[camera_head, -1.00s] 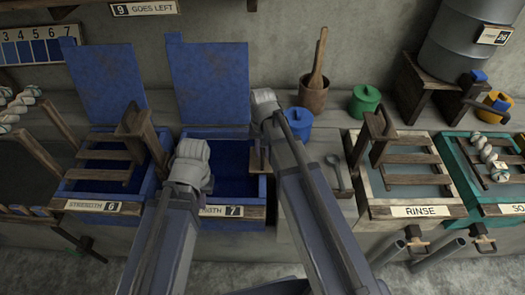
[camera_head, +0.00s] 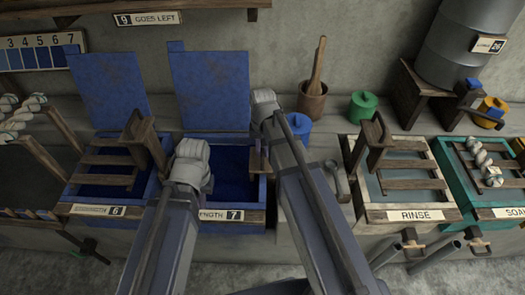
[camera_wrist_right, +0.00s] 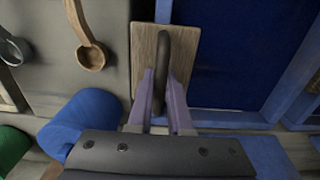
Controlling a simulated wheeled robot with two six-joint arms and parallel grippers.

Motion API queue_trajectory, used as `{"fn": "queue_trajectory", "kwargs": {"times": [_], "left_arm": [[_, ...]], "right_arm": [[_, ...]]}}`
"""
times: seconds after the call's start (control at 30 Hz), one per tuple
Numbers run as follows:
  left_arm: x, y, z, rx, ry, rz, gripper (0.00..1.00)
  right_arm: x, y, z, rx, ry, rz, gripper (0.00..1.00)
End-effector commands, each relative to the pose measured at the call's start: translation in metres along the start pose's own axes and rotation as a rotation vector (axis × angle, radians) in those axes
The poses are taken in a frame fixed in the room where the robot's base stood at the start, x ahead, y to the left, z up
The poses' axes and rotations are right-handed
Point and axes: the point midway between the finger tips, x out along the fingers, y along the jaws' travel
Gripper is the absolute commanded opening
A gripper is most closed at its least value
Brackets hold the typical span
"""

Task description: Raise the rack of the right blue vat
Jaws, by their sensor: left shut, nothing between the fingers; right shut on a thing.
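The right blue vat (camera_head: 232,227), labelled 7, stands centre-left in the head view with dark blue liquid inside. Its rack's slats do not show there. A wooden piece (camera_head: 256,160) sits at the vat's right side, partly behind my right arm. In the right wrist view, my right gripper (camera_wrist_right: 160,97) is shut on a dark upright handle (camera_wrist_right: 161,62) in front of a wooden board (camera_wrist_right: 143,48) beside the vat's blue interior (camera_wrist_right: 228,55). My left gripper (camera_head: 191,160) is over the vat's left side, shut and empty; its fingertips are hidden behind the wrist.
The rinse vat (camera_head: 410,215) stands further right.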

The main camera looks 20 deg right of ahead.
Motion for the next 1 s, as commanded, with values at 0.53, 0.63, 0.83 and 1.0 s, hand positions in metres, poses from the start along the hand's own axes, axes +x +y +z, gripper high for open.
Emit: {"fn": "queue_trajectory", "kwargs": {"times": [0.53, 0.63, 0.83, 1.0], "left_arm": [[-0.058, -0.005, 0.003, 0.0, 0.0, 0.0, 0.0], [-0.067, -0.006, 0.004, 0.0, 0.0, 0.0, 0.0], [-0.086, -0.008, 0.005, 0.0, 0.0, 0.0, 0.0], [-0.102, -0.01, 0.006, 0.0, 0.0, 0.0, 0.0]], "right_arm": [[-0.058, 0.0, 0.0, 0.0, 0.0, 0.0, 0.0], [-0.068, 0.0, 0.0, 0.0, 0.0, 0.0, 0.0], [-0.086, 0.0, 0.0, 0.0, 0.001, 0.0, 0.0], [-0.103, 0.0, 0.0, 0.0, 0.001, 0.0, 0.0]]}}
